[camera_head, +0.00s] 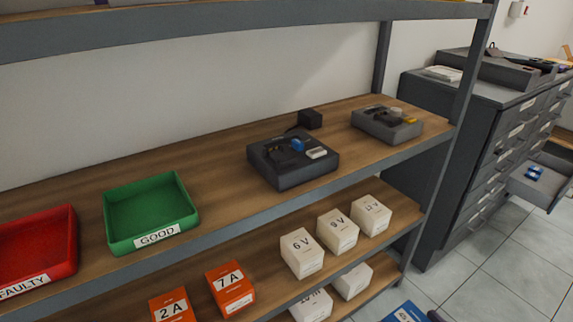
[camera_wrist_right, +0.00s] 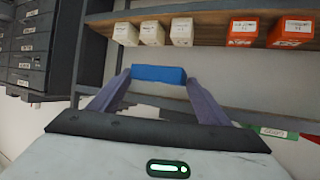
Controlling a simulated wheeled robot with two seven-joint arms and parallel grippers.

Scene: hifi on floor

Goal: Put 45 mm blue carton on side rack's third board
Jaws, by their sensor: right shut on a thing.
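The blue carton (camera_head: 404,313) shows at the bottom edge of the head view, partly cut off, with white print on top. In the right wrist view the blue carton (camera_wrist_right: 158,74) sits between the fingertips of my right gripper (camera_wrist_right: 158,80), which is shut on it. The carton is in front of the rack, apart from its boards. The rack (camera_head: 215,245) has wooden boards with grey edges. One board holds trays and devices, and the one below holds white and orange cartons. My left gripper is not in view.
A green GOOD tray (camera_head: 148,208) and red FAULTY tray (camera_head: 38,245) stand on the upper wooden board. White cartons (camera_head: 338,233) and orange cartons (camera_head: 230,288) line the board below. A grey drawer cabinet (camera_head: 480,150) stands right, with one drawer (camera_head: 540,180) open.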

